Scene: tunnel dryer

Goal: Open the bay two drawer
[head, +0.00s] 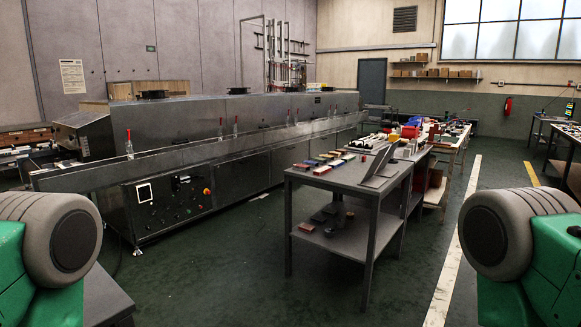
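A long grey metal tunnel dryer (230,135) runs from the left foreground back toward the middle of the room. Its lower front has several flat panels; the nearest carries a control panel (179,191) with a small display (144,193), knobs and a red button. More lower panels, such as one panel (236,175), continue to the right, partly hidden by a table. I cannot tell which part is the bay two drawer, and no open drawer shows. Neither of my grippers is in view; only green and grey parts of my arms show at the lower left and right.
A dark two-level table (345,180) with small coloured blocks and a laptop-like item stands in front of the dryer's right part. More cluttered benches (425,145) stand behind it. Open floor (225,265) lies between me and the dryer. A bare tabletop edge (105,297) is close at lower left.

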